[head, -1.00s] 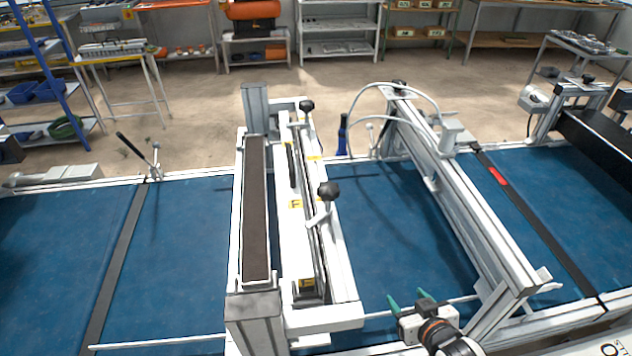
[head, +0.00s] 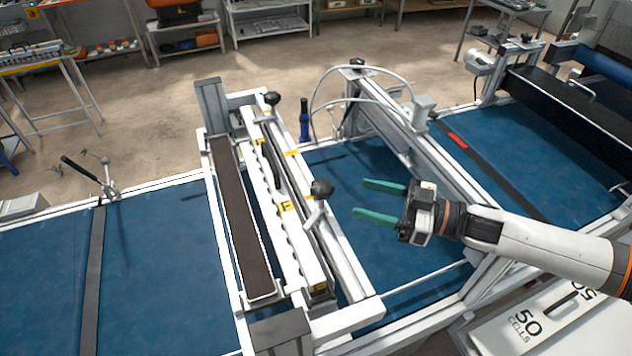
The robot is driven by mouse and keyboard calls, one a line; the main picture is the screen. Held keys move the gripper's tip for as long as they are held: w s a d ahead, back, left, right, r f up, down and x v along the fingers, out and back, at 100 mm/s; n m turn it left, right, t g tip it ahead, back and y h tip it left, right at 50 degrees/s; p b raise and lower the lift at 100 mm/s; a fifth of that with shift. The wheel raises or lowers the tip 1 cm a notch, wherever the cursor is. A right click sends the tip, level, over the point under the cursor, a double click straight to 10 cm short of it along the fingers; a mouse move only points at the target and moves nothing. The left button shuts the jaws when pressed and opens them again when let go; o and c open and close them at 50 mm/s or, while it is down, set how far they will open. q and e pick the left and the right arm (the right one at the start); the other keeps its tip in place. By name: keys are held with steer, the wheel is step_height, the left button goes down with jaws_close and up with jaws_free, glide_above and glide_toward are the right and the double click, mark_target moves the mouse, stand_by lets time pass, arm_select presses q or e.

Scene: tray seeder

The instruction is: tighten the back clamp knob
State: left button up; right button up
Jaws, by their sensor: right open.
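Two black round knobs stand on the white seeder head across the blue belt. The back knob (head: 272,98) sits at the far end of the head. The nearer knob (head: 321,188) sits about midway along it, with a light lever or bracket below. My right gripper (head: 361,198) comes in from the right, with its green fingers spread and nothing between them. It is over the belt, just right of the nearer knob and apart from it, and well short of the back knob. My left gripper is out of view.
A metal gantry (head: 465,198) with pale hoses (head: 345,72) crosses the belt behind and right of my gripper. A blue upright part (head: 304,121) stands between head and gantry. A lever handle (head: 85,173) rises at left. The blue belt (head: 150,250) is clear at left.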

mark_target(321, 185)
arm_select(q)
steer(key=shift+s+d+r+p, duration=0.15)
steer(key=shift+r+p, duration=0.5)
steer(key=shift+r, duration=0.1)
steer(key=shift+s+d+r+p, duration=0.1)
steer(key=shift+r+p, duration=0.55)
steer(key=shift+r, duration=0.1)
arm_select(e)
steer(key=shift+x, duration=4.9)
steer(key=c, duration=1)
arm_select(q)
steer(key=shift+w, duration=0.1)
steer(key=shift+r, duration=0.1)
arm_select(e)
steer(key=shift+m+t+h, duration=0.3)
steer(key=shift+m+t, duration=0.1)
steer(key=shift+t, duration=0.2)
steer(key=m+t+h+p, duration=0.1)
steer(key=m+t+h, duration=0.1)
steer(key=m+t, duration=0.1)
steer(key=shift+s+a+t, duration=0.1)
steer(key=shift+t, duration=0.5)
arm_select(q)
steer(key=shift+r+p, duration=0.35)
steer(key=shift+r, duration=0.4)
arm_select(e)
steer(key=shift+m+t+h, duration=1.7)
steer(key=shift+t+h, duration=0.1)
steer(key=shift+h, duration=0.5)
